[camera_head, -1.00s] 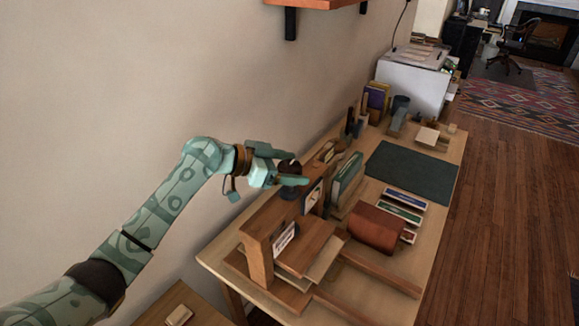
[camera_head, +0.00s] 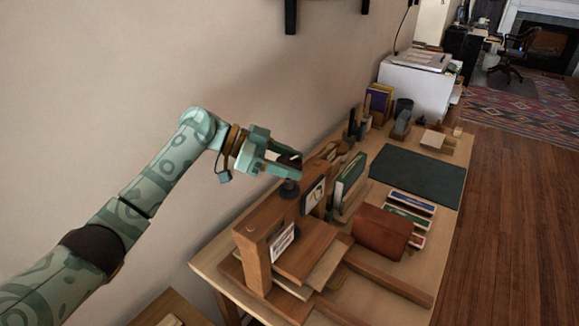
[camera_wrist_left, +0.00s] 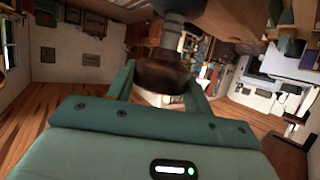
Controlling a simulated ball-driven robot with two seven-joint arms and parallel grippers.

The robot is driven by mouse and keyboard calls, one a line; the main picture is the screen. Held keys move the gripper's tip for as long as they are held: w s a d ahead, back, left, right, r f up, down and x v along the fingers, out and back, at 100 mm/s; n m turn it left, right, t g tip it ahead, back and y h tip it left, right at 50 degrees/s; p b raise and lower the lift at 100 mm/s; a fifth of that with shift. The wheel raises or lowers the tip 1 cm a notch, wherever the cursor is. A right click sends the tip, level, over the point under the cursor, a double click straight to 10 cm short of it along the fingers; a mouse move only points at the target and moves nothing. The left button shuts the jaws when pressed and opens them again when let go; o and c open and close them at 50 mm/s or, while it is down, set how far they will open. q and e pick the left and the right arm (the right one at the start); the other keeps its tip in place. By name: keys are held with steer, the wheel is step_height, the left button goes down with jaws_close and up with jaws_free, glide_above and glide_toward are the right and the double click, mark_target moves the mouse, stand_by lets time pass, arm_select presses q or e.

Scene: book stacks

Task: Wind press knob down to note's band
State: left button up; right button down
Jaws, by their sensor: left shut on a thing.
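The wooden press (camera_head: 252,262) stands on the near end of the long table. Its dark knob (camera_head: 289,159) sits above a dark collar (camera_head: 289,189) on the press top. My left gripper (camera_head: 297,164) is shut on the knob from the left, one finger on each side. In the left wrist view the dark brown knob (camera_wrist_left: 160,76) is between the green fingers, with a grey shaft (camera_wrist_left: 181,8) beyond it. A white card with dark marks (camera_head: 282,243) is on the press's side, and a dark-framed pale plate (camera_head: 314,195) is farther along. I cannot read a band on either.
Green books (camera_head: 350,176) stand beside the press, with a reddish-brown block (camera_head: 381,232) and small boxes (camera_head: 411,202) to the right. A dark green mat (camera_head: 420,177) lies bare farther back. The wall runs close on the left.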

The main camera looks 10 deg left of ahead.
mark_target(289, 160)
arm_select(q)
steer(key=o, duration=1)
steer(key=shift+r, duration=0.1)
steer(key=shift+c, duration=0.2)
step_height(289, 160, up, 4)
steer(key=shift+f+p, duration=0.15)
steer(key=shift+p, duration=0.25)
steer(key=s+d+r+p, duration=0.2)
steer(key=s+r+p, duration=0.1)
steer(key=s+r, duration=0.6)
steer(key=s, duration=0.4)
steer(key=shift+s+d, duration=0.35)
steer(key=shift+r, duration=0.1)
